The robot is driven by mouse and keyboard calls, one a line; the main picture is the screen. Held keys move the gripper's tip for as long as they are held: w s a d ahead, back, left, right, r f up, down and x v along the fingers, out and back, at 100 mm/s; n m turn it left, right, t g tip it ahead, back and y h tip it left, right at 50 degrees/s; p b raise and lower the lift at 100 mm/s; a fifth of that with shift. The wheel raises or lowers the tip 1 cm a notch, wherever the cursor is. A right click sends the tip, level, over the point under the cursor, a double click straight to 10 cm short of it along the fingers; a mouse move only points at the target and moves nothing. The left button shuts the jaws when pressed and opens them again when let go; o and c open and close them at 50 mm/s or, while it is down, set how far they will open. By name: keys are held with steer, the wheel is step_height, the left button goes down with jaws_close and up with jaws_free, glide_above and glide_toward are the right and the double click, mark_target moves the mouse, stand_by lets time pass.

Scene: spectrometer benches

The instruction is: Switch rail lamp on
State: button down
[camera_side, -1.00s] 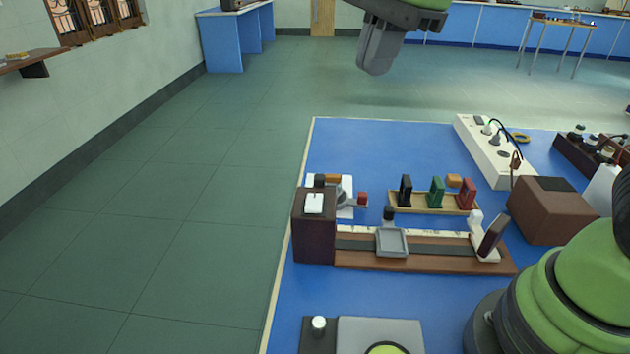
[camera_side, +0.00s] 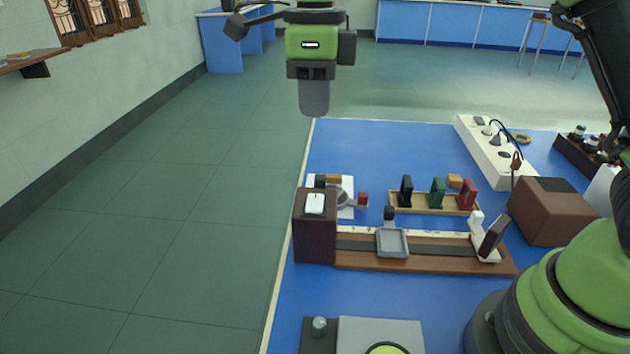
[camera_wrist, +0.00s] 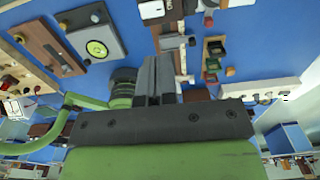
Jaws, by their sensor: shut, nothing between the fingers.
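The rail lamp is a dark brown box (camera_side: 315,240) at the left end of the wooden rail (camera_side: 430,262) in the side view. A white rocker switch (camera_side: 314,204) sits on its top. Whether the lamp is lit cannot be told. My gripper (camera_side: 314,112) is shut and empty, pointing down. It appears high in the picture, above the lamp box and apart from it. In the wrist view the shut fingers (camera_wrist: 158,72) show at the centre, with the lamp box (camera_wrist: 168,10) at the top edge.
A grey slide holder (camera_side: 391,243) and a tilted dark plate on a white mount (camera_side: 488,240) stand on the rail. Behind are a tray of coloured filters (camera_side: 435,208) and a power strip (camera_side: 490,150). A grey plate with a knob (camera_side: 319,327) is in front.

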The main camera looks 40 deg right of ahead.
step_height(320, 180, down, 7)
steer(key=shift+f, duration=0.1)
steer(key=shift+s+a+r, duration=0.45)
steer(key=shift+s+a, duration=0.05)
steer(key=shift+s, duration=0.05)
step_height(320, 180, up, 14)
steer(key=s+a, duration=0.1)
steer(key=shift+s+a, duration=0.15)
steer(key=shift+a, duration=0.05)
stand_by(0.4)
steer(key=shift+f, duration=0.1)
